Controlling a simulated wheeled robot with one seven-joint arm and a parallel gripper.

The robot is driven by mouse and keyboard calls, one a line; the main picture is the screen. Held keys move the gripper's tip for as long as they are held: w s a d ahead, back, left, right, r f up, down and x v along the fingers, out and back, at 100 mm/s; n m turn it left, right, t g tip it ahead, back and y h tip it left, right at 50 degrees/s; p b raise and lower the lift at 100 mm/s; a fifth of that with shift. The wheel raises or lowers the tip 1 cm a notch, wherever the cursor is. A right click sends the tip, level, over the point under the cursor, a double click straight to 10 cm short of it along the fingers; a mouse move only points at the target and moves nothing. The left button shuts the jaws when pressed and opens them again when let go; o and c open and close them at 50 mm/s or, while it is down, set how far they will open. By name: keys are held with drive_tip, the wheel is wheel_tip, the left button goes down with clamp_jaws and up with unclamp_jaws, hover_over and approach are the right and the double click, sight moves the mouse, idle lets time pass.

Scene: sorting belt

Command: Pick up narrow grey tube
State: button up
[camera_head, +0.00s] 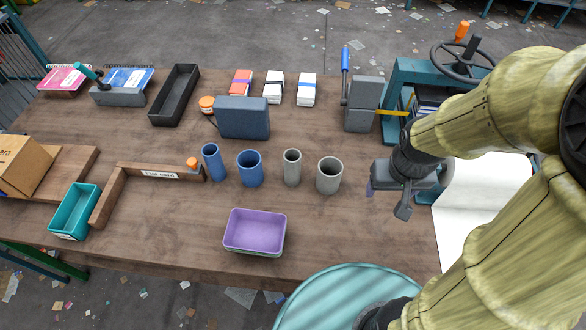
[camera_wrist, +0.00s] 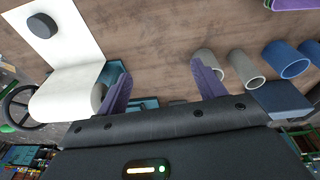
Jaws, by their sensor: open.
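The narrow grey tube (camera_head: 292,170) stands upright on the wooden table, between the wide blue tube (camera_head: 250,170) and the wide grey tube (camera_head: 328,178). In the wrist view the narrow grey tube (camera_wrist: 245,68) shows right of my fingers, past the wide grey tube (camera_wrist: 208,60), which a finger partly covers. My gripper (camera_head: 385,194) is right of both grey tubes in the head view, apart from them. Its purple fingers are spread and empty in the wrist view (camera_wrist: 162,84).
A narrow blue tube (camera_head: 213,163) stands left of the wide blue one. A purple bin (camera_head: 254,250) sits in front. A dark blue-grey box (camera_head: 242,118) stands behind the tubes. A white sheet (camera_head: 480,220) lies at the right. Table between purple bin and gripper is clear.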

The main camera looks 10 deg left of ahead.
wheel_tip(320, 180, down, 6)
drive_tip(key=a+n+g+h+b, duration=0.2)
drive_tip(key=n+h+b, duration=0.15)
drive_tip(key=n, duration=0.45)
drive_tip(key=r+n+t+h+b, duration=0.15)
drive_tip(key=n+t+b, duration=0.35)
drive_tip(key=n+t, duration=1.5)
hover_over(288, 163)
drive_tip(key=s+a, duration=0.1)
drive_tip(key=s, duration=0.2)
drive_tip(key=n+g, duration=0.2)
drive_tip(key=g, duration=0.1)
drive_tip(key=shift+a+f+n+h, duration=0.1)
drive_tip(key=shift+f+n+h, duration=0.05)
drive_tip(key=shift+n+h, duration=0.2)
drive_tip(key=shift+f, duration=0.15)
wheel_tip(288, 163, down, 7)
drive_tip(key=shift+b, duration=0.55)
drive_tip(key=shift+w+d+f, duration=0.2)
drive_tip(key=shift+w+d, duration=0.05)
drive_tip(key=shift+w, duration=0.3)
drive_tip(key=shift+w+d+f, duration=0.2)
drive_tip(key=shift+w, duration=0.3)
